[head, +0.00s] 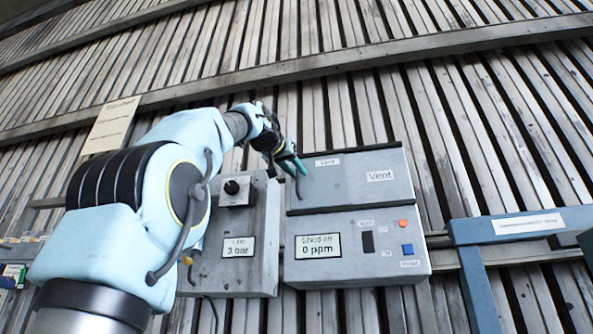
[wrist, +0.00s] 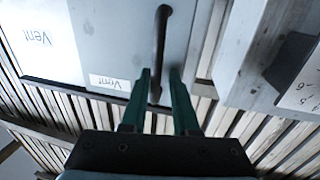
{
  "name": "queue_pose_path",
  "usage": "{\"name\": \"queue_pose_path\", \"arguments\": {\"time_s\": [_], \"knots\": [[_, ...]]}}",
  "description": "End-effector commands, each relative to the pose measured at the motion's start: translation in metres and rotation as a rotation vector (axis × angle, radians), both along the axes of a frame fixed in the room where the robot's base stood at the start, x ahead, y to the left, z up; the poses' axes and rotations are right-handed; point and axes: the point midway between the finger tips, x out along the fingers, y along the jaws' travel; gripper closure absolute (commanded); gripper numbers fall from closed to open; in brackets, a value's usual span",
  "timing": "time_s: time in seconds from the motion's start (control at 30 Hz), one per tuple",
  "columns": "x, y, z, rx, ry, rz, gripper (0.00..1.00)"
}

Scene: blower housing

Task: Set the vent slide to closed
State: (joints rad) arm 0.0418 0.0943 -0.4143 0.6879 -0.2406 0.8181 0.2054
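The vent unit is a grey box whose upper panel (head: 350,185) carries a large and a small "Vent" label. The panel (wrist: 110,35) also shows in the wrist view. A dark bar handle (wrist: 160,50) stands at the panel's edge in the wrist view, probably the vent slide's handle. My gripper (head: 292,166) is at the panel's left end in the head view. In the wrist view, its green fingers (wrist: 160,72) are apart on either side of the handle, with narrow gaps showing. Contact cannot be made out. No open or closed marking is readable.
Below the panel, a "Shed air" display (head: 318,246) reads 0 ppm, beside a black rocker switch (head: 368,242), a red button (head: 403,224) and a blue button (head: 407,248). Left stands a box with a black knob (head: 232,187) and a 3 bar display. A blue frame (head: 480,285) stands right.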

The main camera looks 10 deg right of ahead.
Motion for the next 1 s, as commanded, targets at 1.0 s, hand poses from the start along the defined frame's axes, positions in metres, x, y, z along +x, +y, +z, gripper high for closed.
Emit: {"name": "queue_pose_path", "arguments": {"time_s": [1.0], "knots": [[-0.087, 0.064, 0.000, 0.000, 0.000, 0.000, 0.73]]}}
